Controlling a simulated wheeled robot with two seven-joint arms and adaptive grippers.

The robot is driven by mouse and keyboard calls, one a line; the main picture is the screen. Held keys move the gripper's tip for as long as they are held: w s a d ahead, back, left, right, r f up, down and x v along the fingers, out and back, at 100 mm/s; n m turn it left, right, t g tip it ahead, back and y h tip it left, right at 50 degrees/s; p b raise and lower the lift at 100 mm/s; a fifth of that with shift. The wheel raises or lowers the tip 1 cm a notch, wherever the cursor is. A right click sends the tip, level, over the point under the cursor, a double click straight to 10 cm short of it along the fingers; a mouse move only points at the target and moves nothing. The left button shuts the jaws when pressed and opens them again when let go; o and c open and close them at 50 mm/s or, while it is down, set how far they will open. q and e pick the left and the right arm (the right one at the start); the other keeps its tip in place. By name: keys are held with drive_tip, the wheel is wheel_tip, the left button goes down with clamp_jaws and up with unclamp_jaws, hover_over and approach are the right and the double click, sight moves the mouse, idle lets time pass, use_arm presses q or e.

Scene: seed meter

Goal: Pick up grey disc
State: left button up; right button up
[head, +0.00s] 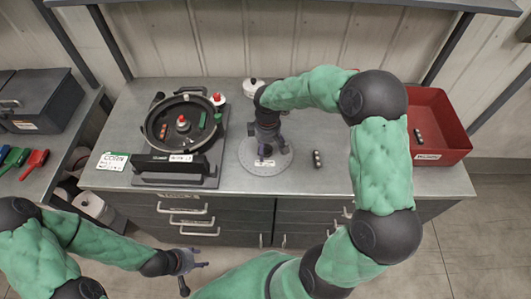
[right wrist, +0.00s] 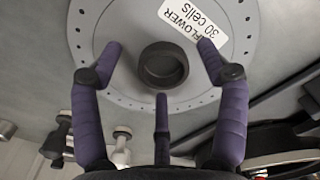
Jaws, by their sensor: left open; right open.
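The grey disc (head: 247,155) lies flat on the workbench, to the right of the seed meter. In the right wrist view the disc (right wrist: 110,30) shows a ring of small holes, a dark round hub (right wrist: 163,65) and a white label reading "FLOWER 30 cells". My right gripper (head: 266,148) is above the disc. In the right wrist view its purple fingers (right wrist: 160,70) are spread around the hub, open and empty; contact cannot be told. My left gripper (head: 192,267) is open and empty, low in front of the bench drawers.
The seed meter (head: 183,122) stands on a base at left, with a dark bar in front. A small dark cylinder (head: 317,159) stands right of the disc. A red bin (head: 442,120) is at far right; a white-lidded container (head: 253,87) is behind.

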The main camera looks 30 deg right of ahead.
drive_tip(key=shift+f, duration=0.4)
drive_tip(key=c, duration=1.2)
drive_tip(key=shift+o, duration=0.2)
